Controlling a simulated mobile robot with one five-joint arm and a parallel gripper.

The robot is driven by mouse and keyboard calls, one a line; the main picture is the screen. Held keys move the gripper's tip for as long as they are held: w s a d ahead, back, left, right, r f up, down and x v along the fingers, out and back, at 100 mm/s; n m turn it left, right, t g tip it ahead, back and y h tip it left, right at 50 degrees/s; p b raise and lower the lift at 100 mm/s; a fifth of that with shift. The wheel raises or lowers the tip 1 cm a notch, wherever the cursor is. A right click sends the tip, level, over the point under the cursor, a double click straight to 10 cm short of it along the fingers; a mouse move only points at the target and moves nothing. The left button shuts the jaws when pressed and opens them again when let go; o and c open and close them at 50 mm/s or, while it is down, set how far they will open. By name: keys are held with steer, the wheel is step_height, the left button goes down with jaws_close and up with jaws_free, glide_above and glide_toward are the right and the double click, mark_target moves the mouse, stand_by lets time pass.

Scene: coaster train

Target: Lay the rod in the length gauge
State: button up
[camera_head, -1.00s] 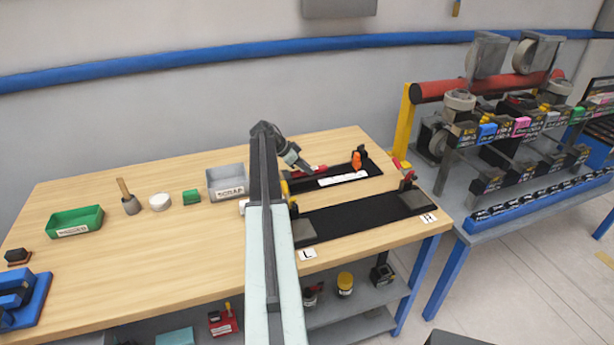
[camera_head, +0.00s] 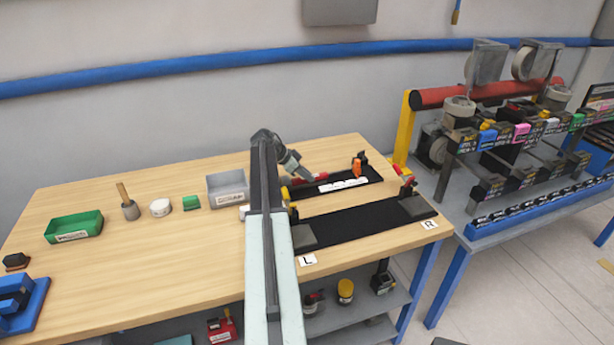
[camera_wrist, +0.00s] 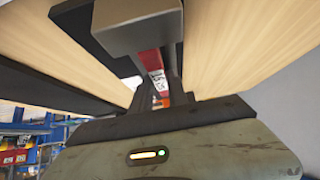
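The length gauge seems to be the narrow black fixture (camera_head: 368,174) at the back right of the bench, with a white label strip, an orange clamp (camera_head: 357,167) and a red part (camera_head: 322,176). My gripper (camera_head: 309,177) points down at this fixture's left end, close to the red part. In the wrist view a red piece with a white label (camera_wrist: 152,65) and a bit of orange (camera_wrist: 163,98) show beyond a dark grey block. I cannot make out a separate rod, and my fingertips are too small and covered to tell if they hold it.
A wider black fixture (camera_head: 360,224) with grey end blocks lies in front, between the L and R labels. A grey scrap bin (camera_head: 227,198), a green tray (camera_head: 73,229) and a blue fixture (camera_head: 20,300) stand left. A loaded rack (camera_head: 500,190) stands right.

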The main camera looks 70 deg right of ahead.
steer(key=shift+s+a+r+p, duration=0.1)
steer(key=shift+r+p, duration=0.15)
steer(key=shift+p, duration=0.2)
steer(key=p+v, duration=0.9)
steer(key=v, duration=0.3)
steer(key=shift+r, duration=0.1)
